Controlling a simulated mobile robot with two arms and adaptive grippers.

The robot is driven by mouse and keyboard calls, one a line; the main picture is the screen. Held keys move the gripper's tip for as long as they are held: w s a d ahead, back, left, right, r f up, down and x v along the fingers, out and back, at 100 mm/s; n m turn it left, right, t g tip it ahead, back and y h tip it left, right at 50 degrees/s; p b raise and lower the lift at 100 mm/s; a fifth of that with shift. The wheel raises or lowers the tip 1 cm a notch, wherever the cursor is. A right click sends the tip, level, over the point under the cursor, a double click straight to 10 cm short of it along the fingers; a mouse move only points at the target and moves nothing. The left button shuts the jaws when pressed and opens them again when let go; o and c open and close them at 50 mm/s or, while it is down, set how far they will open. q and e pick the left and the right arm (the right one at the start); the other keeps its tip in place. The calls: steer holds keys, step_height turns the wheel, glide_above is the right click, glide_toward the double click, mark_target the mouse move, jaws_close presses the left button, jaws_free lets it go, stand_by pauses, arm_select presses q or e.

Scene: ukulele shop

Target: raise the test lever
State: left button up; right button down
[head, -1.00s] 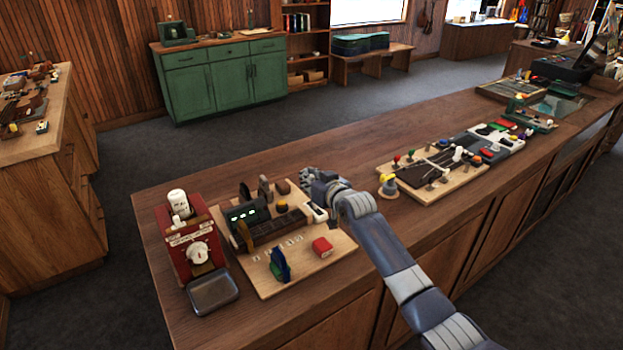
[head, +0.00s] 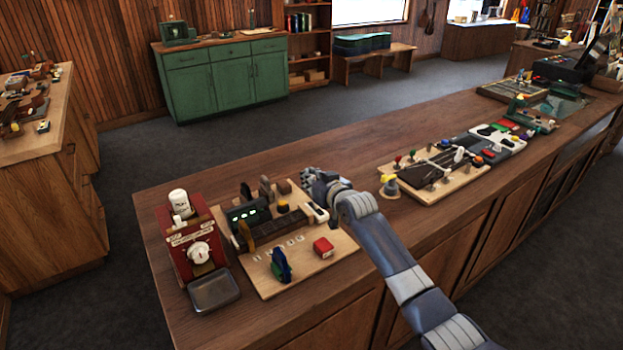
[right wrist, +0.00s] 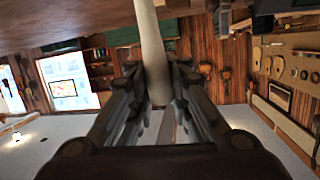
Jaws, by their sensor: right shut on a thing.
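The test lever shows as a pale, tapering handle (right wrist: 152,40) in the right wrist view, running down from the top between the fingers. My right gripper (right wrist: 160,92) is shut on it. In the head view my right gripper (head: 308,178) is at the right back edge of a wooden test board (head: 330,258). A white lever-like piece (head: 317,212) shows just in front of it there; the held part is hidden by the hand. The board carries a dark device with green lights (head: 248,213), a red block (head: 323,247) and a blue-green piece (head: 281,265). My left gripper is not in view.
A red stand with white parts (head: 190,240) and a grey tray (head: 214,290) are left of the board. The counter behind my right gripper is clear.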

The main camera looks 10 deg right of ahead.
steer(key=shift+s+a+f, duration=0.1)
steer(key=shift+a+f, duration=0.05)
steer(key=shift+a, duration=0.05)
steer(key=c, duration=1.5)
jaws_free()
steer(key=shift+w+a, duration=0.15)
steer(key=shift+w, duration=0.05)
steer(key=shift+s+d, duration=0.2)
steer(key=v, duration=1.1)
steer(key=shift+s, duration=0.3)
